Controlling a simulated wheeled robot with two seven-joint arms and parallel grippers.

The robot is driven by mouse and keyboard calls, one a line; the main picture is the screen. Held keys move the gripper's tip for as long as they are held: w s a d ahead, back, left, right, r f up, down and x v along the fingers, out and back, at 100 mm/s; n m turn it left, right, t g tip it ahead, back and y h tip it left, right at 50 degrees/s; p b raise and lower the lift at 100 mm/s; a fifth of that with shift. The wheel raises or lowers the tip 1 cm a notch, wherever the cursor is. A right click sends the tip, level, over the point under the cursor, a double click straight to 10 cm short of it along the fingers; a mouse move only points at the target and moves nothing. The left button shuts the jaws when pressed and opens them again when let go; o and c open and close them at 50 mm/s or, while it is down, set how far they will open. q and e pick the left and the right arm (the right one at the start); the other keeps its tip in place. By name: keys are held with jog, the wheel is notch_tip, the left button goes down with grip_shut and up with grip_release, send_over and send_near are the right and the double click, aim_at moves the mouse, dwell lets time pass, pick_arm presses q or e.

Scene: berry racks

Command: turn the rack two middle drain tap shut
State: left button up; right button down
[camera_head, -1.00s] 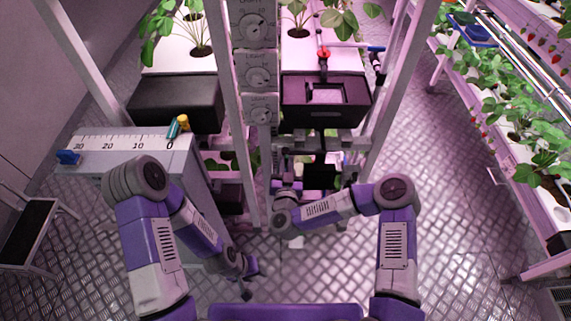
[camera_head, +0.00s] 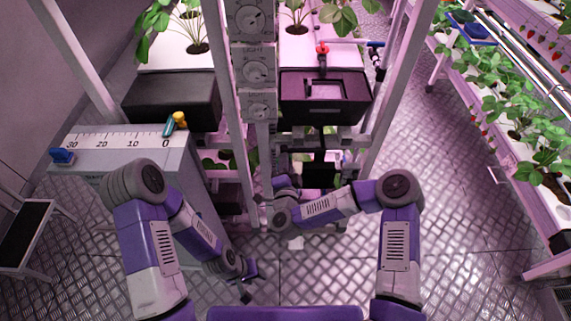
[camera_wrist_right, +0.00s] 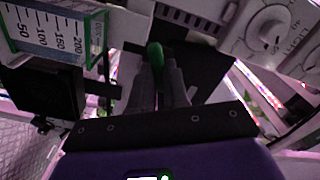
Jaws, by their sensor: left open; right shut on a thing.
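In the right wrist view a green tap handle (camera_wrist_right: 155,57) stands upright between the fingertips of my right gripper (camera_wrist_right: 162,80), which is shut on it. The tap's body and outlet are hidden behind the fingers and in the dark behind. In the head view my right gripper (camera_head: 284,184) reaches in low under the middle rack; its fingers and the tap are too small and covered to make out. My left gripper (camera_head: 250,282) is open and empty, low over the metal floor, away from the rack.
A measuring vessel with a printed scale (camera_wrist_right: 55,35) is close at the left in the right wrist view, and a light dial (camera_wrist_right: 272,30) at the right. In the head view a black tub (camera_head: 325,110) is above my right arm. A grey cabinet (camera_head: 130,150) stands left.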

jog(key=m+b, duration=0.1)
jog(key=m, duration=0.4)
jog(key=shift+f+b, duration=0.2)
jog(key=shift+b, duration=0.15)
jog(key=shift+m, duration=0.4)
jog(key=c, duration=1.1)
grip_release()
jog(key=s+p, duration=0.1)
jog(key=s, duration=0.6)
jog(key=shift+s, duration=0.35)
